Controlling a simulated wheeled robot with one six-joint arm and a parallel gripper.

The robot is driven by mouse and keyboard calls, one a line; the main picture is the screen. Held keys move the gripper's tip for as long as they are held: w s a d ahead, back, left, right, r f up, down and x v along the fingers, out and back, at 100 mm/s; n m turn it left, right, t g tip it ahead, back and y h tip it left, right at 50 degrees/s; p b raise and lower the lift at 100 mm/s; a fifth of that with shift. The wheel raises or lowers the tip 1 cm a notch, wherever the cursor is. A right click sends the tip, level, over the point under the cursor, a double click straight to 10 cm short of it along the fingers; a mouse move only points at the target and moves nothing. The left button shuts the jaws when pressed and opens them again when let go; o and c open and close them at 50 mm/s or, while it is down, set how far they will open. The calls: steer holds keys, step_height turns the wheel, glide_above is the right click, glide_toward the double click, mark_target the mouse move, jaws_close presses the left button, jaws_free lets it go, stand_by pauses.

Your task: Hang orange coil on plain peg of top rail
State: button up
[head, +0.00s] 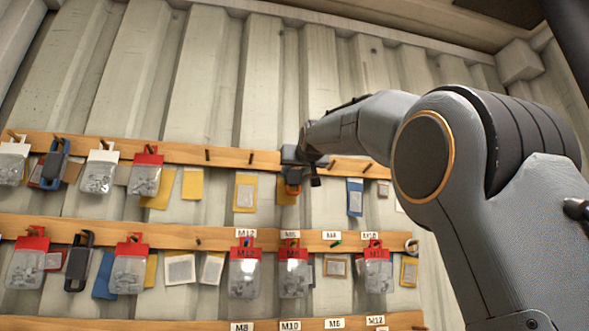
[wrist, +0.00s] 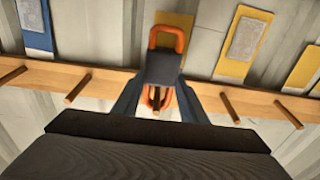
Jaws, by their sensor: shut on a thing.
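The orange coil (head: 293,189) is a long loop with a dark band around its middle; it also shows in the wrist view (wrist: 168,32). My gripper (head: 301,170) is shut on it at the band, close to the top rail (head: 225,156). In the wrist view, where hanging cards point up, my gripper (wrist: 163,72) has a finger on each side of the band. A brown peg (wrist: 156,102) shows inside the loop's rail-side end; I cannot tell how far it passes through. Empty plain pegs are on both sides, such as one peg (wrist: 229,108) to the right.
Yellow cards (head: 246,192) and a blue card (head: 355,197) are on the wall below.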

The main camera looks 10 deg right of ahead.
stand_by(0.4)
steer(key=o, duration=1.2)
steer(key=shift+s, duration=0.1)
steer(key=s+b, duration=0.4)
steer(key=s, duration=0.3)
steer(key=shift+s+f+b, duration=0.15)
steer(key=shift+s+b, duration=0.15)
steer(key=shift+s, duration=0.05)
steer(key=shift+a, duration=0.1)
